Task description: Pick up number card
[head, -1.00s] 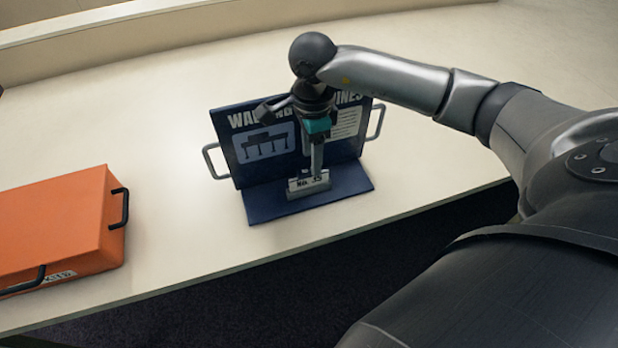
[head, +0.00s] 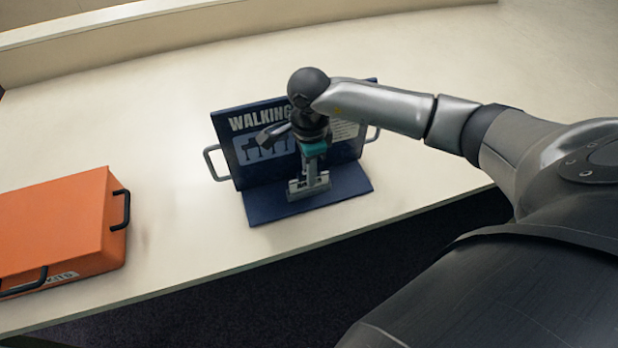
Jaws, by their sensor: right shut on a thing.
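My right gripper (head: 311,172) points down in front of the navy display board and is shut on the number card. The card stands at the small grey holder (head: 306,193) on the board's base, and the fingers cover most of it, so its print cannot be read. I cannot tell whether the card is clear of the holder. My left gripper is not in view.
The navy board (head: 240,150) reads "WALKING" and has a grey handle on each side. An orange case (head: 55,225) with black handles lies at the left. The cream table (head: 160,110) is otherwise clear, with a raised back rim.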

